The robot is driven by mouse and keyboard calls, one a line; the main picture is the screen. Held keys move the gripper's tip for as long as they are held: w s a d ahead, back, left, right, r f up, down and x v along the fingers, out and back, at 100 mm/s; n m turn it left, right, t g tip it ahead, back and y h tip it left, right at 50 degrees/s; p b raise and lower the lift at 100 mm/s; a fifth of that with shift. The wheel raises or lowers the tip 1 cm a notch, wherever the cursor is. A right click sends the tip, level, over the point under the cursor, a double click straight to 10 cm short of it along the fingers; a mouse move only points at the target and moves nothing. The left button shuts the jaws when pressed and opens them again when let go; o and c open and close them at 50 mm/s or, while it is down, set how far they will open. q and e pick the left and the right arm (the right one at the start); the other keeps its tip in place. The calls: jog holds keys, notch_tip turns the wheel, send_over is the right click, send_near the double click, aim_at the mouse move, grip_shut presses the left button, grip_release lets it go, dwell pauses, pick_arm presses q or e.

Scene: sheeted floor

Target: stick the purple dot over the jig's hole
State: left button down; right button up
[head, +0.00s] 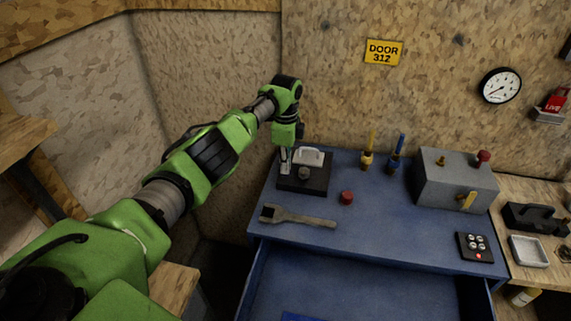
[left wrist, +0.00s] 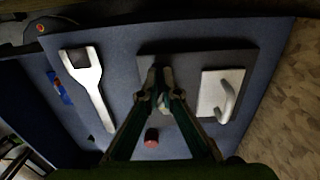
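A dark base plate (head: 318,188), which looks like the jig, lies at the back left of the blue bench top. It carries a pale block with a handle (head: 308,155) and a small grey round part (head: 304,173). In the left wrist view I see the plate (left wrist: 195,60) and the pale handled block (left wrist: 222,95). My left gripper (head: 285,168) points down at the plate's left side. Its fingertips (left wrist: 160,76) are close together; whether something thin is between them is unclear. I make out no purple dot and no hole. My right gripper is out of view.
A wrench (head: 298,217) and a red round piece (head: 347,197) lie in front of the plate. Two screwdriver-like tools (head: 367,158) (head: 395,160) stand behind. A grey box (head: 455,180) and a black button pad (head: 475,247) are at right. An open drawer (head: 360,285) juts out in front.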

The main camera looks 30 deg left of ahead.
pick_arm(q)
jog(key=shift+f, duration=0.1)
dwell(0.4)
jog(key=shift+f+b, duration=0.6)
jog(key=shift+f, duration=0.05)
dwell(0.7)
jog(key=c, duration=2.2)
grip_release()
